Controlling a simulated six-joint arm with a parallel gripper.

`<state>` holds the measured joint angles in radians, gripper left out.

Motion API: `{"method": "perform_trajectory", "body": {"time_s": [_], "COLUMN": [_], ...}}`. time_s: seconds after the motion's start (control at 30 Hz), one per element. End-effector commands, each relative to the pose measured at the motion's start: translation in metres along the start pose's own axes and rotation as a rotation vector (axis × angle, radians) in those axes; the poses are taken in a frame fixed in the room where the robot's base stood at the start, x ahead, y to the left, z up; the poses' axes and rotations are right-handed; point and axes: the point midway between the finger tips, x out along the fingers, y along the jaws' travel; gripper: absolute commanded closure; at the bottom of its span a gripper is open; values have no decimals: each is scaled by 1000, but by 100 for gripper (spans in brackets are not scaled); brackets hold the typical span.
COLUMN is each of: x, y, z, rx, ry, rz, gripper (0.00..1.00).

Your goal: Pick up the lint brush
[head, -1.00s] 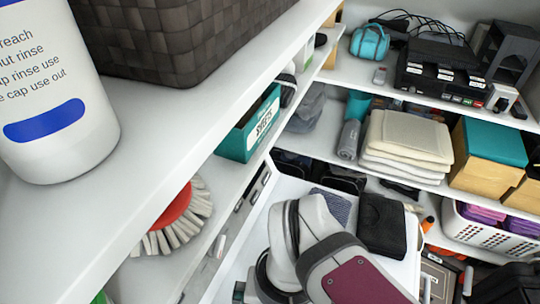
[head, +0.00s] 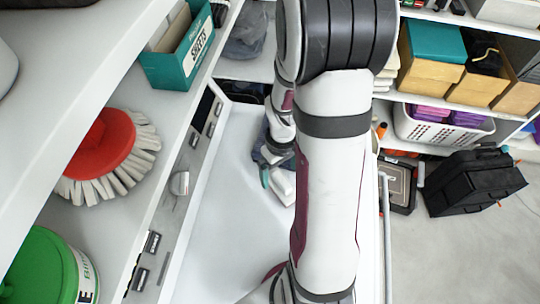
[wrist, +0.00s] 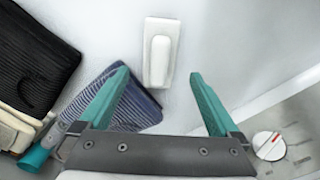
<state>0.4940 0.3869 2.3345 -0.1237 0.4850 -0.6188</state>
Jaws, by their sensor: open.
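A white oblong object with a raised narrow grip, which looks like the lint brush (wrist: 160,50), lies on a white surface in the wrist view. It stands out little from that surface. My gripper (wrist: 158,74) is open, its two teal fingers apart and empty, with the brush between and beyond the fingertips. I cannot tell the height gap. In the head view my arm covers much of the area; a teal finger of my gripper (head: 265,178) shows beside a white piece, probably the brush (head: 282,187).
A dark blue striped cloth (wrist: 130,100) lies at the left finger, with a black folded cloth (wrist: 35,55) farther left. A panel with a knob (wrist: 269,145) is at right. A shelf at left holds a red round brush (head: 102,143) and a green tub (head: 42,268).

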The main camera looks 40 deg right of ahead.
Motion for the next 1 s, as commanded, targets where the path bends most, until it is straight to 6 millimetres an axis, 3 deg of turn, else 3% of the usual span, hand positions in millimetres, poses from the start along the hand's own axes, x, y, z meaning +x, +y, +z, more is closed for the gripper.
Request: {"method": "perform_trajectory", "body": {"time_s": [0.2, 0.47, 1.0], "x": [41, 47, 47], "y": [1, 2, 2], "z": [9, 8, 8], "rx": [2, 1, 1], "ry": [-4, 0, -1], "rz": [-3, 0, -1], "gripper": [3, 3, 96]}}
